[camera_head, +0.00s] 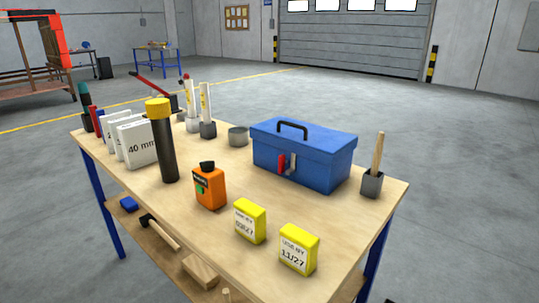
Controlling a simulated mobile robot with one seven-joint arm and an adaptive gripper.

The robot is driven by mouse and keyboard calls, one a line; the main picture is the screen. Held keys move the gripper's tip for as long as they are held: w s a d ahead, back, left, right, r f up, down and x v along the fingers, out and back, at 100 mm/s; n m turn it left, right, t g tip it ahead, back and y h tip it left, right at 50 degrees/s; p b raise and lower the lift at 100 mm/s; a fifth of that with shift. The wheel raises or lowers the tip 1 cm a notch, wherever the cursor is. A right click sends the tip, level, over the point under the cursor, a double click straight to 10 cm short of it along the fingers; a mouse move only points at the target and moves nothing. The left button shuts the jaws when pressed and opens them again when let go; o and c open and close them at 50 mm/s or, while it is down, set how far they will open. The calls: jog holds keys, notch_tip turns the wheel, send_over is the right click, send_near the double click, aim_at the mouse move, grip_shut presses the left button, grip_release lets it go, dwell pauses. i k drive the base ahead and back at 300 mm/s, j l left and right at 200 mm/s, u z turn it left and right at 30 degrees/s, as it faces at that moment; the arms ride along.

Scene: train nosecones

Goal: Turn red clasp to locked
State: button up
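A blue toolbox (325,166) with a black handle (292,126) on its lid stands on the right half of the wooden workbench (210,240). Its lid looks closed. A small upright red clasp (282,164) is on the front face, just under the lid edge. A pale grey piece (291,163) sits directly to its right. The clasp is too small to tell whether it is locked. My gripper is not in view.
In front of the toolbox stand an orange bottle (210,188) and two yellow boxes (250,221), (299,250). A black cylinder with a yellow top (161,140) rises to the left. A grey holder with a wooden stick (372,184) stands right of the toolbox.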

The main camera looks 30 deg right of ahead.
aim_at(282, 161)
jog(key=i+j+z, duration=0.1)
jog(key=z, duration=0.3)
jog(key=j+z, duration=0.15)
jog(key=z, duration=0.2)
jog(key=i+j+z, duration=0.1)
jog(key=z, duration=0.3)
jog(key=i+l+z, duration=0.2)
jog(key=z, duration=0.15)
jog(key=i+l+z, duration=0.1)
jog(key=z, duration=0.25)
jog(key=i, duration=0.1)
